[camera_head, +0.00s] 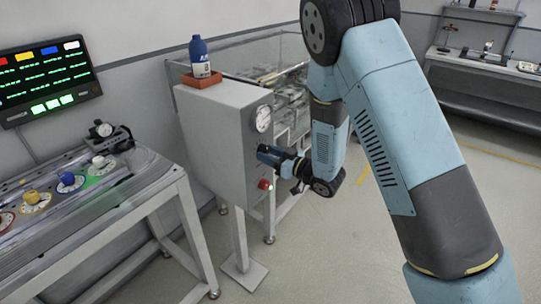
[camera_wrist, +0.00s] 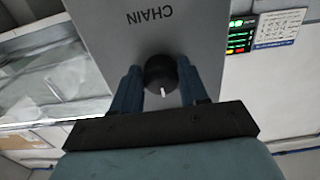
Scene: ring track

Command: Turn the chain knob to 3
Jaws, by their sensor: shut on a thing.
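The chain knob (camera_wrist: 160,72) is a round black knob with a short white pointer mark, set on the front of a grey control box (camera_head: 212,130). The word CHAIN (camera_wrist: 164,18) is printed on the panel and reads upside down in the wrist view. My gripper (camera_head: 268,155) is at the box front, with its two blue fingers on either side of the knob, shut on it. The white mark shows on the knob's near face, pointing down in that picture. In the head view my gripper hides the knob. No scale numbers are readable around it.
A round gauge (camera_head: 263,118) is above my gripper on the box, and a red button (camera_head: 264,184) is below it. A blue bottle (camera_head: 199,58) stands in an orange tray on top. A bench with coloured dials (camera_head: 70,182) and a screen (camera_head: 45,78) are at left.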

